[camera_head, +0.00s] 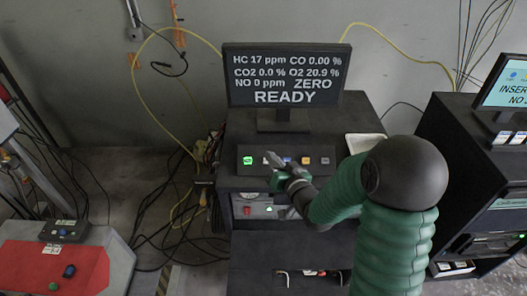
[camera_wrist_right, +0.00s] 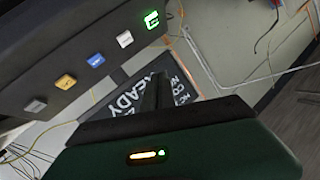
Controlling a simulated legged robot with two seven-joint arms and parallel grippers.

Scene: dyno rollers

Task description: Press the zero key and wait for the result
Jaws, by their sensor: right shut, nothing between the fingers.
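No readable label tells which is the zero key. My right gripper (camera_head: 269,159) is shut and empty, its tips in front of the left part of the row; I cannot tell whether they touch. In the right wrist view the fingers (camera_wrist_right: 155,92) stand apart in the picture from the green key (camera_wrist_right: 151,19) and the white key (camera_wrist_right: 125,39). The monitor (camera_head: 285,75) reads gas values and "ZERO READY". My left gripper is out of view.
Below the panel is a cabinet unit (camera_head: 262,211) with a red part. A dark cabinet with another screen (camera_head: 507,85) stands at the right. A red and grey machine (camera_head: 75,268) is at the lower left. Cables (camera_head: 160,215) lie on the floor between.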

